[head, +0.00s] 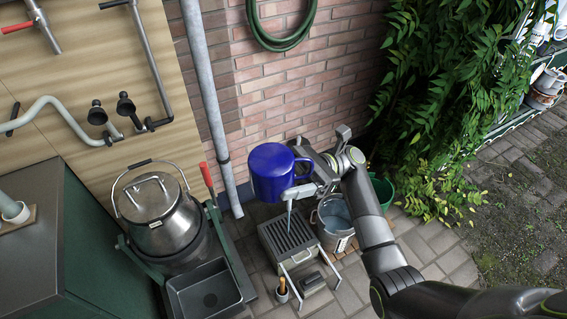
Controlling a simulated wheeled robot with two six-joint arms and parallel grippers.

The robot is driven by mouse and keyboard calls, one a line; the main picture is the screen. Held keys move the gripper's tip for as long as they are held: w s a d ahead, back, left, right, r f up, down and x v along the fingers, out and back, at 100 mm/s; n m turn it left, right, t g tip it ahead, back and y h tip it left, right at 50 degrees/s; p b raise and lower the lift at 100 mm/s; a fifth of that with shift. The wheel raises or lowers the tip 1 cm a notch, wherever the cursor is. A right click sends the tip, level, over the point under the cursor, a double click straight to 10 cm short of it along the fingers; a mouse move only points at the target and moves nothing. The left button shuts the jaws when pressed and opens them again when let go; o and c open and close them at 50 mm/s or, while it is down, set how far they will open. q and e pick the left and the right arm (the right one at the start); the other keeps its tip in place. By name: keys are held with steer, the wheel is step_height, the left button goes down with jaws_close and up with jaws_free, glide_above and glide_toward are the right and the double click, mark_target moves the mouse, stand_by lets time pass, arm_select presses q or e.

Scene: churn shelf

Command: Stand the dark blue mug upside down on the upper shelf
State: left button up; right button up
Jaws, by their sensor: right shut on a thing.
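The dark blue mug (272,174) is in the air near the middle of the head view, in front of the brick wall. Its closed, flat base faces up, so it is upside down, and its mouth is hidden below. Its handle points right, toward my right gripper (306,168), which is shut on the mug at the handle side. My right arm comes in from the lower right. My left gripper is not in view.
A metal churn (152,205) stands at left, above a dark tray (204,288). A grey slatted stand (288,240) is below the mug, with a metal bucket (334,214) beside it. A grey pipe (207,90) runs down the wall left of the mug. Leafy plants (440,100) hang at right.

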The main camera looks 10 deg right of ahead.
mark_target(292, 173)
steer(key=s+d+f+m+t+h, duration=0.1)
steer(key=d+m+t+h, duration=0.3)
steer(key=t, duration=1)
steer(key=s+d+f+m+t+h, duration=0.1)
steer(key=d+m+t+h, duration=0.4)
steer(key=d+m+t, duration=0.5)
steer(key=s+m+t, duration=0.1)
steer(key=m+t, duration=0.2)
steer(key=t, duration=0.1)
steer(key=shift+d+t+h, duration=0.3)
steer(key=shift+d+t, duration=0.05)
steer(key=shift+t, duration=0.05)
steer(key=shift+a, duration=0.1)
